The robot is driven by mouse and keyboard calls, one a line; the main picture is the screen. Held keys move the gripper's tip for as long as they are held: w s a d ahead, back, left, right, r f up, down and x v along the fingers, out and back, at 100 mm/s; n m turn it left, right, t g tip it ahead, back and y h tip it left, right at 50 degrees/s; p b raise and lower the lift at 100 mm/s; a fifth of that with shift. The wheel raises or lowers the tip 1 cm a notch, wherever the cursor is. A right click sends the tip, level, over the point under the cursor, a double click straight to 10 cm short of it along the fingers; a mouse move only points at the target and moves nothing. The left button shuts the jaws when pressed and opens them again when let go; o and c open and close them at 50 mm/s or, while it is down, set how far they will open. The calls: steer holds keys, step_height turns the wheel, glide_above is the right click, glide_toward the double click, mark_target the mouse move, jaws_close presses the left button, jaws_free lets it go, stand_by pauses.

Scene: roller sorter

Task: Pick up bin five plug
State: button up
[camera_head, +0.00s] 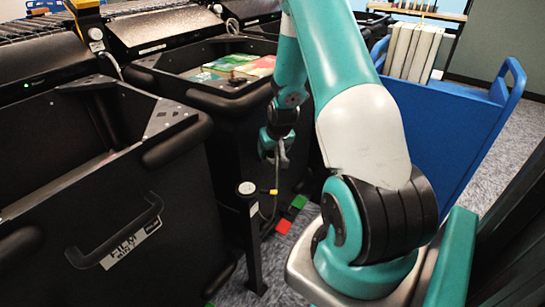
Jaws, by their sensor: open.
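A small yellow plug (269,191) with a dark cable (262,212) shows just right of the top of a black post (252,240). I take it for the bin five plug, though no number is readable on it. The cable hangs down from the plug beside the post. My gripper (281,160) is above the plug, in front of the dark bin side, with its jaws open. A thin line shows between gripper and plug; I cannot tell whether the jaws touch anything.
A black bin (205,103) with books (241,67) stands behind the post. Another black bin (85,195) with a handle fills the left. A blue book cart (455,125) stands at right.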

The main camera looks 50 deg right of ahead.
steer(key=shift+w+f, duration=0.15)
steer(key=shift+f, duration=0.25)
steer(key=shift+c, duration=0.5)
steer(key=c, duration=1)
